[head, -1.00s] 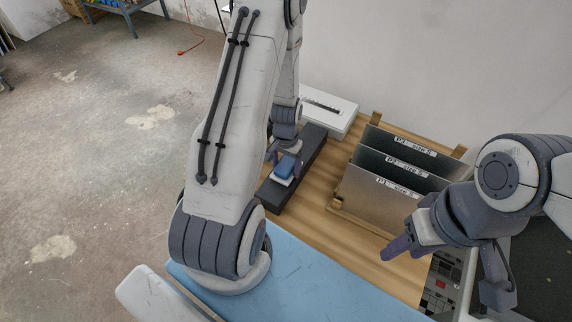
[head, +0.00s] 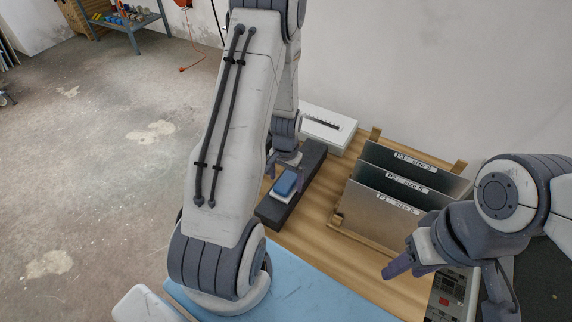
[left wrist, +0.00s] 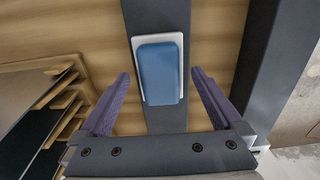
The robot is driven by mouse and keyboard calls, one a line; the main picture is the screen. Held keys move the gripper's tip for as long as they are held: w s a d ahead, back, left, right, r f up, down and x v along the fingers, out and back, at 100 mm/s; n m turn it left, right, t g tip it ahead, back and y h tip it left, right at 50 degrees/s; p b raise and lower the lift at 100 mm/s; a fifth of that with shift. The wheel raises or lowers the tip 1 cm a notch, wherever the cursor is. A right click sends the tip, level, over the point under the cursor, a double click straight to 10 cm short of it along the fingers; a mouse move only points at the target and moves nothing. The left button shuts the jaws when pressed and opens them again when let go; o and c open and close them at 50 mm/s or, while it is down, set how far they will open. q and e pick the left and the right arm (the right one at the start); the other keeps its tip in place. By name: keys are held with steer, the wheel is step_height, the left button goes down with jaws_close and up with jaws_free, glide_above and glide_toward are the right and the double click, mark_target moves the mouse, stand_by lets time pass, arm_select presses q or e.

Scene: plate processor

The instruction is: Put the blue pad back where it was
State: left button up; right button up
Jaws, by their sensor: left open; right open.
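The blue pad (head: 286,182) lies on a white base (head: 281,196), on a long dark bar (head: 273,213) on the wooden table. In the left wrist view the pad (left wrist: 160,72) lies lengthwise along the bar (left wrist: 150,18), with a white margin around it. My left gripper (head: 285,170) is over the bar at the pad; its far finger is partly hidden in the head view. In the left wrist view my left gripper (left wrist: 160,95) is open, with its fingers clear of both sides of the pad. My right gripper (head: 395,265) is open and empty, in front of the metal plates.
Metal plates (head: 370,217) labelled P1, P2 and P3 stand in a wooden rack right of the bar. A white box (head: 330,128) with a dark slot stands behind the bar. A blue mat (head: 310,290) covers the near surface. Bare wood lies between bar and rack.

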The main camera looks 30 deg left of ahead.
mark_target(286, 182)
arm_select(q)
step_height(286, 182, up, 10)
steer(key=b, duration=0.1)
steer(key=s+d+r+m, duration=0.2)
steer(key=d+r, duration=0.1)
steer(key=d, duration=0.4)
steer(key=s+d+r+m, duration=0.1)
steer(key=d+r, duration=0.3)
steer(key=d, duration=0.3)
steer(key=s+d+r+m, duration=0.2)
steer(key=s+d, duration=0.3)
steer(key=s, duration=0.2)
steer(key=s+d+r+m+h, duration=0.1)
steer(key=s+d+r+m, duration=0.1)
steer(key=s+d, duration=0.3)
steer(key=s+r, duration=0.1)
steer(key=s, duration=0.2)
steer(key=shift+s+d+m, duration=0.15)
steer(key=shift+d+m, duration=0.05)
steer(key=shift+m, duration=0.2)
steer(key=shift+r, duration=0.1)
